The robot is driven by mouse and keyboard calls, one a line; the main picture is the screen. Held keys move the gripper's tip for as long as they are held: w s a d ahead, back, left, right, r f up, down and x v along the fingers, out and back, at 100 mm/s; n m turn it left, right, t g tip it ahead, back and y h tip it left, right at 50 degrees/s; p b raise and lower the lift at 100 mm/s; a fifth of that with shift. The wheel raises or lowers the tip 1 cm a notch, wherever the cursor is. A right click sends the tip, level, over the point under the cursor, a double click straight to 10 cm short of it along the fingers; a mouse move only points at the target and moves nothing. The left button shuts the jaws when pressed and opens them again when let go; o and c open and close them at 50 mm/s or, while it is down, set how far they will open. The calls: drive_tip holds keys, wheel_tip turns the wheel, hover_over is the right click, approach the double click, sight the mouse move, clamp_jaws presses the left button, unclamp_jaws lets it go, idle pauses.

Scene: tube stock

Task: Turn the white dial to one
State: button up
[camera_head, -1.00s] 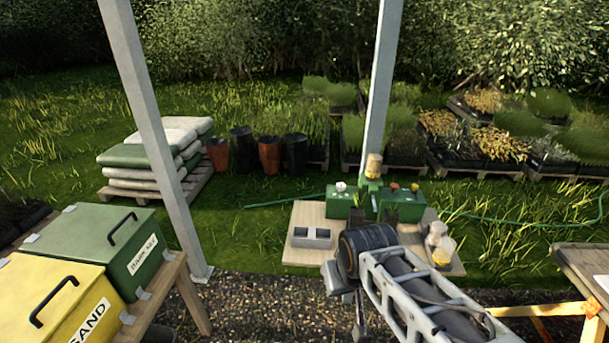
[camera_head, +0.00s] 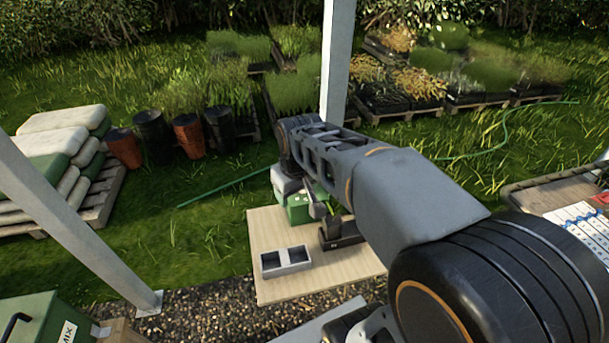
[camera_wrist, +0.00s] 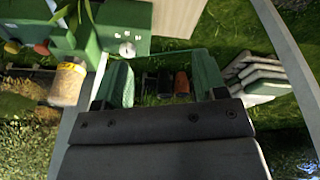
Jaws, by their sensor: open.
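The white dial (camera_wrist: 127,49) shows in the wrist view on the face of a green box (camera_wrist: 108,14). In the head view the green box (camera_head: 299,209) stands at the back of the small table, and my arm hides the dial. My gripper (camera_wrist: 163,78) is open and empty, with its two green fingers spread apart. In the wrist view the dial lies beyond the left finger, apart from it. The number the dial points to is too small to read.
A second green box with red (camera_wrist: 42,48) and yellow (camera_wrist: 12,47) knobs is beside the dial box. A jar (camera_wrist: 68,82) is near a post. A post (camera_head: 335,60) rises behind my arm.

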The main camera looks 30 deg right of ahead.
drive_tip(key=w+d+f+n+g+p, duration=0.1)
drive_tip(key=w+d+p, duration=0.1)
drive_tip(key=w+d, duration=0.35)
drive_tip(key=w+d+n+g+p, duration=0.2)
drive_tip(key=w+d, duration=0.1)
drive_tip(key=w, duration=0.6)
wheel_tip(320, 180, down, 14)
drive_tip(key=shift+s+d+r+p, duration=0.15)
drive_tip(key=shift+r+p, duration=0.05)
drive_tip(key=shift+p, duration=0.65)
drive_tip(key=c, duration=0.9)
